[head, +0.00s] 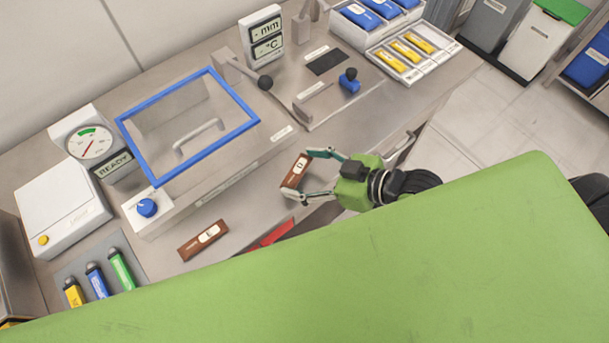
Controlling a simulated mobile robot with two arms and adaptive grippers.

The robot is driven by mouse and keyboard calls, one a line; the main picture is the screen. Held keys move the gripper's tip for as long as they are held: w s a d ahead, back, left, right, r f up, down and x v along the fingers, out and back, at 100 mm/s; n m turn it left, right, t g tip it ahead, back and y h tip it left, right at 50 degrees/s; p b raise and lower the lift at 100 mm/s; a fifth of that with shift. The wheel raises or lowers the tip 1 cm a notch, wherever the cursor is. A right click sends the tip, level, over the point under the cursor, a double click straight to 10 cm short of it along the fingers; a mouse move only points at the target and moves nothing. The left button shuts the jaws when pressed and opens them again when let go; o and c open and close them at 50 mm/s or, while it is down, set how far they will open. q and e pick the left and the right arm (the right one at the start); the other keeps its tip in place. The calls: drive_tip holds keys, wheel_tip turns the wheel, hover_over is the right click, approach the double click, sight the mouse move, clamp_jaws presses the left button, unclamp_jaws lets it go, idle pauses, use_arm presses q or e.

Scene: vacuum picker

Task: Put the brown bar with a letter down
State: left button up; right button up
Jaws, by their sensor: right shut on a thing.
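A brown bar with a white label (296,172) is between the fingers of my right gripper (305,177), over the counter in front of the blue-framed lid. The right gripper is shut on this bar. The mark on its label is too small to read surely. I cannot tell whether the bar touches the counter. A second brown bar with a white label (203,240) lies on the counter to the lower left, apart from the gripper. My left gripper is not in view.
A machine with a blue-framed clear lid (241,126) and a blue knob (147,208) stands behind. Yellow, blue and green sticks (97,279) lie at lower left. A tray of yellow pieces (439,55) is at upper right. My green body part covers the lower picture.

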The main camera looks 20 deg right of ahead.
sight(305, 184)
drive_tip(key=shift+w+f+p, duration=0.15)
drive_tip(key=shift+f+p, duration=0.15)
drive_tip(key=shift+f, duration=1.35)
drive_tip(key=shift+f, duration=0.2)
drive_tip(key=o, duration=1.1)
drive_tip(key=shift+r, duration=0.15)
drive_tip(key=shift+r, duration=0.1)
drive_tip(key=shift+p+v, duration=0.3)
drive_tip(key=shift+v, duration=5.7)
